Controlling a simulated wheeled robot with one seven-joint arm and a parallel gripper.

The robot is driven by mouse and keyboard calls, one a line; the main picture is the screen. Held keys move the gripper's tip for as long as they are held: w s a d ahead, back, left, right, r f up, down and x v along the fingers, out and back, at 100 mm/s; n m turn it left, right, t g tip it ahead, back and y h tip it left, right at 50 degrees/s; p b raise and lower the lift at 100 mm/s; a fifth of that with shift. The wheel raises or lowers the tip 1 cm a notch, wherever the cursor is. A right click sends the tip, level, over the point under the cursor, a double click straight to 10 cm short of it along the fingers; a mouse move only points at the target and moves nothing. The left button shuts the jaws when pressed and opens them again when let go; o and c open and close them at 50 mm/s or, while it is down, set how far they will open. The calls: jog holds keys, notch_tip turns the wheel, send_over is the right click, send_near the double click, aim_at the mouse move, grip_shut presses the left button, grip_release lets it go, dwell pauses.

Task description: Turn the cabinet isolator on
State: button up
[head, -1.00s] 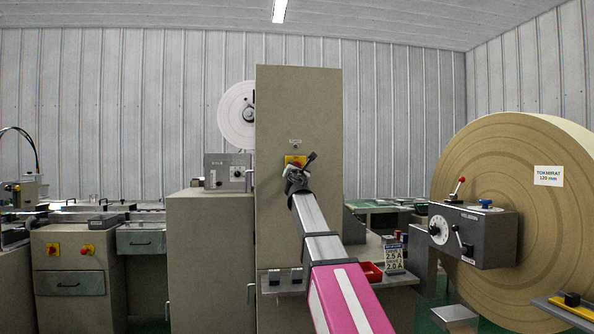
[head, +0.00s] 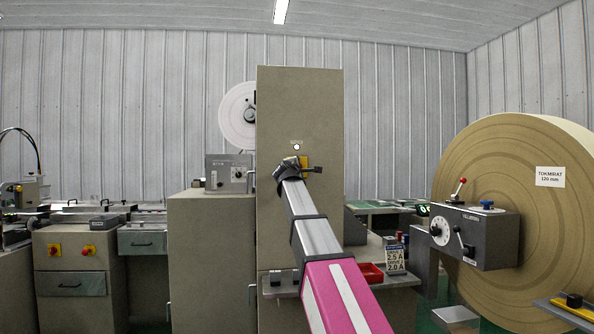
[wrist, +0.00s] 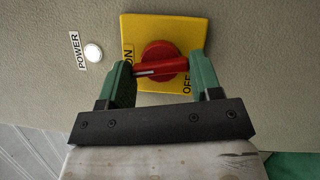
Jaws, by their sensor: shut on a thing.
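The cabinet isolator is a red rotary knob (wrist: 160,68) on a yellow plate (wrist: 195,32), which is marked ON and OFF. The plate also shows on the tall beige cabinet in the head view (head: 303,161), mostly hidden by my gripper. My gripper (wrist: 160,75) is shut on the red knob, with one green finger at each end of its handle. The knob's white mark points left in the wrist view, to the ON side. A round POWER lamp (wrist: 93,53) beside the plate is bright white; in the head view it (head: 297,147) sits above the plate.
A large brown roll (head: 550,220) and a grey control box (head: 480,238) stand at the right. A shelf with a red tray (head: 370,272) is below my arm. A lower beige cabinet (head: 210,250) stands at the left. Open air lies around the tall cabinet's upper front.

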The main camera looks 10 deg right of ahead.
jog(key=shift+m+g, duration=0.4)
jog(key=shift+m, duration=0.7)
jog(key=o, duration=0.9)
jog(key=shift+s, duration=0.1)
jog(key=v, duration=1)
jog(key=shift+s+a+r, duration=0.15)
jog(key=shift+s, duration=0.15)
